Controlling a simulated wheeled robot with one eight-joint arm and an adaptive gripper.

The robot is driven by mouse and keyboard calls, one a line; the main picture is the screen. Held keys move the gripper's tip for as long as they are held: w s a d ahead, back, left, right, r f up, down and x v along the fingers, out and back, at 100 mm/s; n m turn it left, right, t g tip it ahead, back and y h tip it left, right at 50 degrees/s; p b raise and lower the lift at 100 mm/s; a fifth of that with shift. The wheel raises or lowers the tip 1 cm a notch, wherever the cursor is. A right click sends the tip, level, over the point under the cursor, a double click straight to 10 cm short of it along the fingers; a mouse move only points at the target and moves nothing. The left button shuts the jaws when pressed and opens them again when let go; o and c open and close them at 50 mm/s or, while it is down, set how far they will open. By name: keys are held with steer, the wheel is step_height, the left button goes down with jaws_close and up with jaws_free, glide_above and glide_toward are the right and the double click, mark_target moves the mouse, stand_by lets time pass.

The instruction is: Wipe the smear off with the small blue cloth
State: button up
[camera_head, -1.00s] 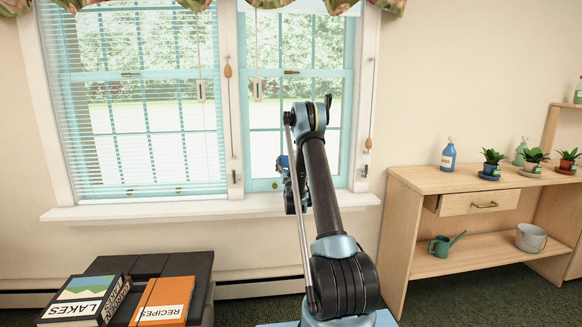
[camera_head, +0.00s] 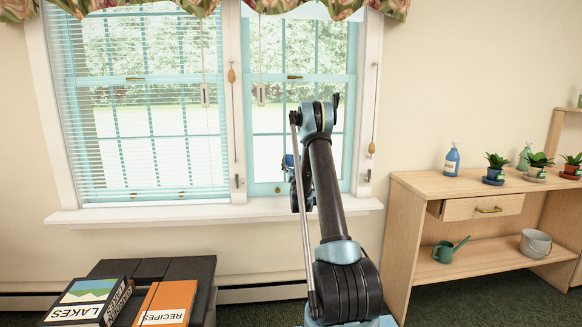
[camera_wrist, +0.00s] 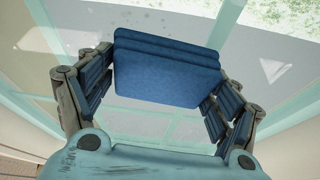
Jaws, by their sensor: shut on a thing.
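The small blue cloth (camera_wrist: 165,68) is a folded, layered blue pad in the middle of the wrist view. My gripper (camera_wrist: 160,78) is shut on it, with a jointed finger at each side. The cloth is in front of the right window (camera_head: 268,150), whose teal frame and glass fill the wrist view behind it. I cannot tell whether it touches the glass. A few faint grey specks (camera_wrist: 150,14) show just above the cloth; they may be the smear. In the head view my arm hides most of my gripper.
The white window sill (camera_head: 130,215) runs below both windows. Blinds (camera_head: 140,120) cover the left one, and cords hang beside the panes. Books (camera_head: 168,302) lie on a dark stand at lower left. A wooden shelf (camera_head: 415,184) with bottles and potted plants stands at right.

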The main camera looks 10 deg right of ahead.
steer(key=shift+w+d, duration=0.2)
steer(key=shift+d, duration=0.95)
steer(key=shift+c, duration=1)
steer(key=shift+s+d, duration=0.2)
steer(key=shift+d, duration=3.3)
steer(key=shift+w+a, duration=0.1)
steer(key=shift+w, duration=0.05)
steer(key=shift+w+a, duration=0.15)
steer(key=shift+a, duration=1.75)
steer(key=shift+s+a, duration=0.15)
steer(key=shift+a, duration=1.65)
steer(key=shift+s+a, duration=0.1)
steer(key=shift+a, duration=1.65)
steer(key=shift+s, duration=3)
